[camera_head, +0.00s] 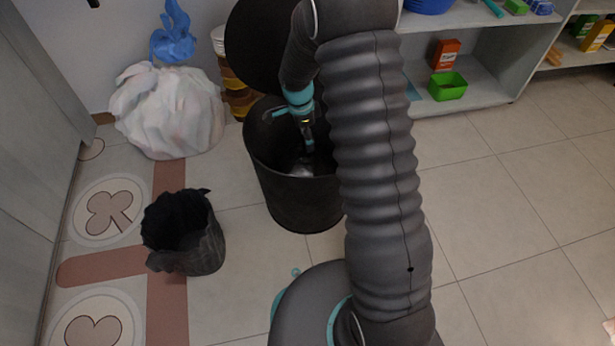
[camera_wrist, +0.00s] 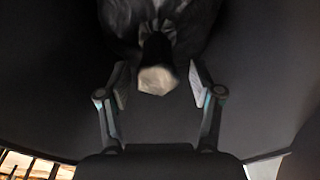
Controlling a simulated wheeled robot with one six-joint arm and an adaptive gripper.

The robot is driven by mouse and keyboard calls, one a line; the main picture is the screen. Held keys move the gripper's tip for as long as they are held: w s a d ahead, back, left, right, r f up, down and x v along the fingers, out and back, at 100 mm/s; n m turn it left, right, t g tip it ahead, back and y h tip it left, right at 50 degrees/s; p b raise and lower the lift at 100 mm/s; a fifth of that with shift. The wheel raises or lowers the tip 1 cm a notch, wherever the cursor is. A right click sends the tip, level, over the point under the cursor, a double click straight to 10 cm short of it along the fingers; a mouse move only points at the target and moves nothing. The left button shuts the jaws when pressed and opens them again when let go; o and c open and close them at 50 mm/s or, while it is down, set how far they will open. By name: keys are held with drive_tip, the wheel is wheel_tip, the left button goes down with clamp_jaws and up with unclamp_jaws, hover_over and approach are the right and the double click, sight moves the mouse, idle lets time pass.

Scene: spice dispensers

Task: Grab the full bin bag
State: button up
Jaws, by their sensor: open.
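A black bin (camera_head: 295,200) stands open on the floor in the head view, partly behind my arm. My gripper (camera_head: 308,145) reaches down into its mouth. In the wrist view my gripper (camera_wrist: 158,92) is open, one finger on each side of a dark bag's narrow neck (camera_wrist: 158,48). The neck ends in a pale, blunt tip just between or beyond the fingertips, with a gap on both sides. The dark, shiny bag body (camera_wrist: 190,18) is at the top of the wrist view. In the head view the bag is mostly hidden by the bin wall and arm.
The bin's round dark lid (camera_head: 258,45) is raised behind it.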

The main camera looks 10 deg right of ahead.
drive_tip(key=f, duration=0.3)
drive_tip(key=shift+s+d+f, duration=0.15)
drive_tip(key=shift+d+f, duration=0.1)
drive_tip(key=shift+f, duration=0.1)
clamp_jaws()
drive_tip(key=shift+r, duration=0.1)
wheel_tip(320, 180, up, 28)
drive_tip(key=p, duration=1.1)
drive_tip(key=shift+f, duration=0.25)
idle(0.7)
drive_tip(key=shift+r, duration=2.15)
